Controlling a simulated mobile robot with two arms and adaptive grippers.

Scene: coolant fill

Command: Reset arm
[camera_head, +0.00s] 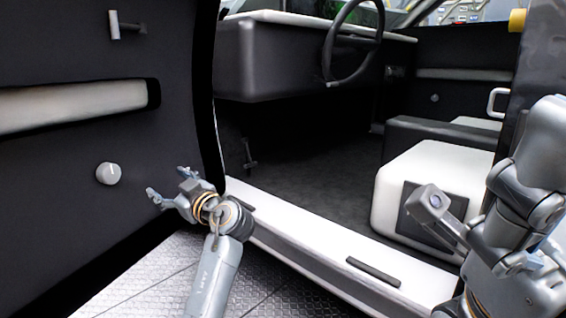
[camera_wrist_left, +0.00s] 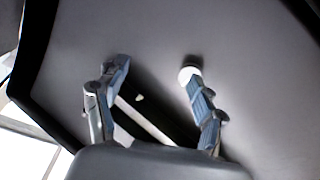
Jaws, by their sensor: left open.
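My left gripper (camera_head: 167,184) is in front of the open car door's dark inner panel (camera_head: 60,210), just below and to the right of a round light knob (camera_head: 109,173). In the left wrist view its two fingers (camera_wrist_left: 156,68) are spread apart with nothing between them, and the door panel fills the background. A pale round knob (camera_wrist_left: 188,74) shows behind the right fingertip there; I cannot tell whether they touch. My right arm (camera_head: 520,220) is folded at the right edge of the head view, and its gripper fingers do not show.
The car's white door sill (camera_head: 320,245) runs beside my left arm. Inside are a steering wheel (camera_head: 352,40), a white seat (camera_head: 435,175) and a pedal (camera_head: 249,153). A pale armrest (camera_head: 70,107) and a small handle (camera_head: 125,27) are on the door. The metal floor (camera_head: 150,280) below looks clear.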

